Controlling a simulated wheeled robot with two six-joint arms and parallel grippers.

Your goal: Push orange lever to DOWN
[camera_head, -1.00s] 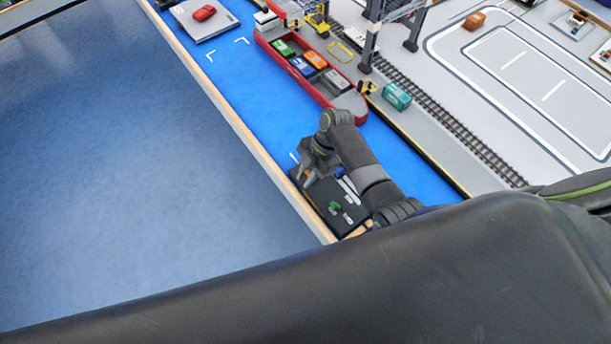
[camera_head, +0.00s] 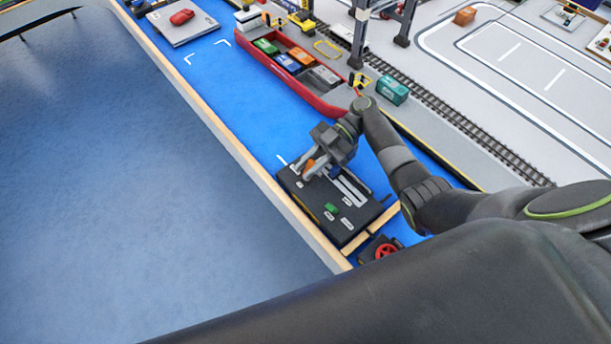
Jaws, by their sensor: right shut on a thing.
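The orange lever (camera_head: 311,164) stands on a black control box (camera_head: 318,213) near the front edge of the blue water strip. My right gripper (camera_head: 311,172) is at the lever, with its fingers shut on it. The gripper hides part of the lever and its slot. White slots, small white labels and a green control (camera_head: 331,208) show on the box top. The label wording is too small to read. My left gripper is not in view.
A red ship (camera_head: 290,78) with several small containers lies behind the box. A wooden rim (camera_head: 245,160) runs along the left. A teal container (camera_head: 393,90) stands beside the rails.

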